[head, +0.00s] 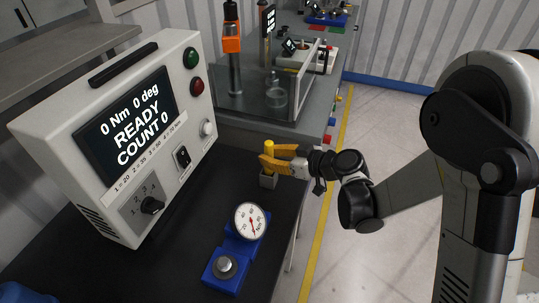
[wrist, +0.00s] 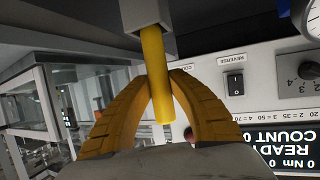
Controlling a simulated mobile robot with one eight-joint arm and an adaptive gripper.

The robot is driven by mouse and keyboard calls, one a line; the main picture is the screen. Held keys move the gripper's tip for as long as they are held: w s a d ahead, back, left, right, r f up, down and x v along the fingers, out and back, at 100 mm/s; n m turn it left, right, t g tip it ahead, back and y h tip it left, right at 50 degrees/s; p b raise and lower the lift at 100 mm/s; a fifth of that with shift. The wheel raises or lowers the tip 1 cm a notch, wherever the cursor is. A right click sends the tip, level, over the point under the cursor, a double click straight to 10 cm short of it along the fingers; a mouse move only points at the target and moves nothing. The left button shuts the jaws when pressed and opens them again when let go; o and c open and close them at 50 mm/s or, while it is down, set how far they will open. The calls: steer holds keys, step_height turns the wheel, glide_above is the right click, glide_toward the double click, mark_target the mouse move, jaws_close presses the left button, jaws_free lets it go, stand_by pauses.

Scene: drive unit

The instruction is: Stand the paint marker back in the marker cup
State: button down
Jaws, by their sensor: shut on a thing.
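The yellow paint marker (head: 269,147) stands roughly upright in my gripper (head: 272,160), directly over the small grey square marker cup (head: 268,181) on the black bench top. My gripper's yellow fingers are shut on the marker. In the wrist view, which is upside down, the fingers (wrist: 158,88) close on the marker (wrist: 154,55) from both sides. Its lower end meets the grey cup (wrist: 147,14) at the top of that picture. I cannot tell how deep it sits in the cup, or whether it touches the bottom.
The controller box (head: 125,130) with its screen stands left of the cup. A blue fixture with a dial gauge (head: 249,221) lies in front of it. Behind is a grey bench with a clear guard (head: 297,85). The bench's right edge is close to the cup; open floor lies beyond.

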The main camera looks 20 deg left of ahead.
step_height(320, 180, down, 2)
steer(key=shift+f+b, duration=0.1)
steer(key=shift+b, duration=0.65)
steer(key=c, duration=1.2)
jaws_free()
steer(key=v, duration=1.2)
steer(key=shift+s, duration=0.1)
